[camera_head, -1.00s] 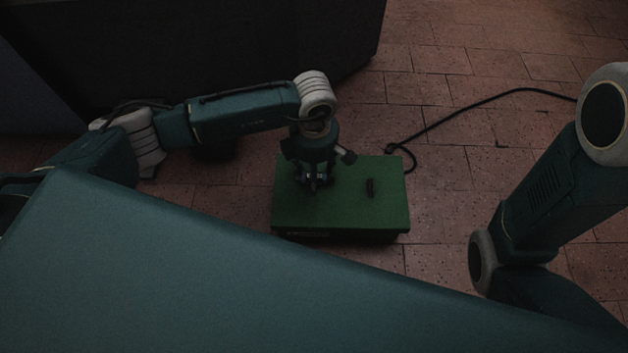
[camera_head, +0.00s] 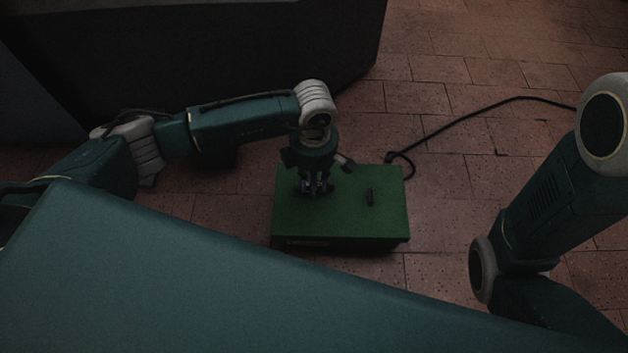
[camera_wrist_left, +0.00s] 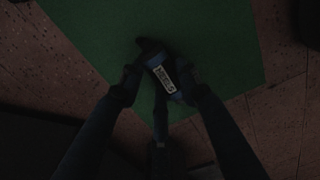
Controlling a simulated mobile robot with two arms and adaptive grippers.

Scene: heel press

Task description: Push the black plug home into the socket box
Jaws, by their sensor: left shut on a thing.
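The green socket box (camera_head: 300,228) sits on the brick floor at the middle of the head view. My left gripper (camera_head: 316,190) points down over the left part of its top. In the left wrist view my left gripper (camera_wrist_left: 158,82) is shut on a dark piece with a white label, which looks like the black plug (camera_wrist_left: 150,46). The fingers hide much of it, and I cannot tell how deep it sits in the box. My right gripper is not in view.
A black cable (camera_head: 455,120) runs over the floor from the box's back right corner to the right. A large dark block (camera_head: 250,50) stands behind my left arm. The brick floor right of the box is clear up to my right arm.

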